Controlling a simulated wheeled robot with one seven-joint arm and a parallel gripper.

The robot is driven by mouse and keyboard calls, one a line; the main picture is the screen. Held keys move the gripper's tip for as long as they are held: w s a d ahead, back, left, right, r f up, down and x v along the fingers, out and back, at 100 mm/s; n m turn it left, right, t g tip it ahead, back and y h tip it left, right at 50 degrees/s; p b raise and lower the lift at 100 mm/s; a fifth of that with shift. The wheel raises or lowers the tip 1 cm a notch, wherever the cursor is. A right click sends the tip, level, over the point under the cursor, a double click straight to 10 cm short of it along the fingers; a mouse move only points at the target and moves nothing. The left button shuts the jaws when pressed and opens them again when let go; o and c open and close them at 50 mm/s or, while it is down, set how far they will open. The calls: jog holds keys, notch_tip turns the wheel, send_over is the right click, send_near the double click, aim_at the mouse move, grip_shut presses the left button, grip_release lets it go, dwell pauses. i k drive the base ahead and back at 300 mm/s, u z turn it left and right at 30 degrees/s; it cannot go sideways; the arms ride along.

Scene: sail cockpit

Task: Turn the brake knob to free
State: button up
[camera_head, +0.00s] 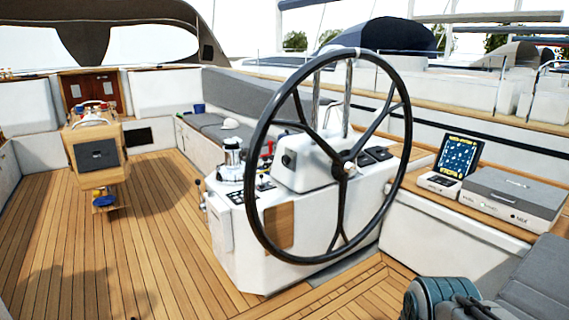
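The steering wheel (267,113) is large, with a black rim and dark spokes, and stands upright in front of the white pedestal (315,168). A small round black knob (288,160) sits on the pedestal's face, left of the wheel hub (349,169). It looks like the brake knob, but it is too small here to read any marking or its turn position. No fingertips of my gripper can be made out in this view. Nothing is seen touching the knob or the wheel.
A screen (459,155) and grey case (512,197) lie on the right ledge. A teal, ribbed object (428,298) is cut off at bottom right. The teak floor (130,235) at left is largely clear.

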aim_at(286, 159)
jog(key=u, duration=0.65)
jog(key=i, duration=0.75)
jog(key=u, duration=1)
jog(key=i, duration=1.4)
jog(key=z, duration=0.9)
jog(key=i, duration=0.85)
jog(key=z, duration=0.7)
